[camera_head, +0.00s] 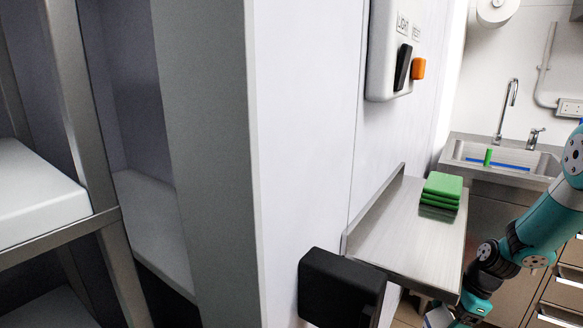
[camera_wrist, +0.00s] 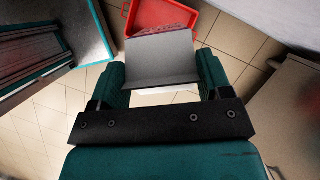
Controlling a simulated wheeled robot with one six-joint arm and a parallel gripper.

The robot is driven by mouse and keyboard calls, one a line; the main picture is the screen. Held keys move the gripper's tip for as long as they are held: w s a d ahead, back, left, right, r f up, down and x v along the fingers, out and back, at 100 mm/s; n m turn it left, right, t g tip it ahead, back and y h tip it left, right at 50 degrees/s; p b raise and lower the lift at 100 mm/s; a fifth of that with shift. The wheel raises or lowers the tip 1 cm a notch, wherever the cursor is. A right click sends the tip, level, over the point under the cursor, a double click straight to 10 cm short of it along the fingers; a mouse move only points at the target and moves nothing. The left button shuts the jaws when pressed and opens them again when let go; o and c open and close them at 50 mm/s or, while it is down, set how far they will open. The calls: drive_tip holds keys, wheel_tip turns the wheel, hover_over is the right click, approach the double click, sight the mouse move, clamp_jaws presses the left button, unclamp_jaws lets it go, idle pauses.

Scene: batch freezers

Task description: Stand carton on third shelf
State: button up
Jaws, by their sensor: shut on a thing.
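In the wrist view my gripper (camera_wrist: 160,85) is shut on a carton (camera_wrist: 160,58), with a teal finger on each side of it. The carton shows a plain grey face, with a narrow pale strip below it. In the head view my arm reaches down at the lower right, and a small white part of what looks like the carton (camera_head: 439,317) shows at the bottom edge. A metal shelving rack (camera_head: 85,110) with a thick white shelf or slab (camera_head: 35,198) stands at the far left. I cannot tell which level is the third shelf.
A grey-white wall edge (camera_head: 210,150) separates the rack from a steel wall shelf (camera_head: 395,225) holding green pads (camera_head: 442,187). A black block (camera_head: 340,288) juts out below. A sink (camera_head: 500,158) stands behind. In the wrist view a red crate (camera_wrist: 188,14) lies on the tiled floor.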

drive_tip(key=r+m+p, duration=0.1)
drive_tip(key=r+p, duration=0.1)
drive_tip(key=w+d+r+m+t+p, duration=0.1)
drive_tip(key=r+m+p, duration=0.1)
drive_tip(key=r, duration=0.1)
drive_tip(key=d+r+m+t+p, duration=0.1)
drive_tip(key=r+m+p, duration=0.1)
drive_tip(key=shift+w+d+r+h, duration=0.2)
drive_tip(key=shift+r+h, duration=0.05)
drive_tip(key=shift+h, duration=0.05)
drive_tip(key=shift+w+d+m+p, duration=0.15)
drive_tip(key=shift+m+p, duration=0.25)
drive_tip(key=shift+m, duration=0.2)
